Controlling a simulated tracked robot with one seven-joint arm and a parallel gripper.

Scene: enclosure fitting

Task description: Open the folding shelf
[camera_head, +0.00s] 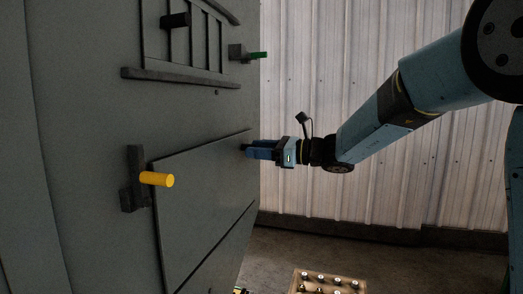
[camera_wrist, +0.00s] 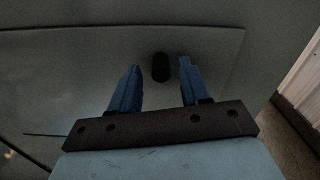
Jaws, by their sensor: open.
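The folding shelf (camera_head: 200,195) looks like a flat grey panel lying flush against the front of the grey enclosure (camera_head: 85,120). It fills much of the wrist view (camera_wrist: 75,75) too. A short black knob (camera_wrist: 160,67) sticks out near the panel's upper edge in the wrist view. My gripper (camera_head: 248,151) is at the panel's far upper corner in the head view. In the wrist view its two blue fingers (camera_wrist: 160,80) are apart, with the knob between their tips and gaps on both sides. I cannot tell how deep the knob sits between them.
A yellow handle (camera_head: 157,179) on a dark bracket juts out near the panel's near side. A green-tipped handle (camera_head: 258,55) and a barred frame (camera_head: 195,40) are higher up. A crate of several small items (camera_head: 328,283) stands on the floor. A corrugated wall is behind.

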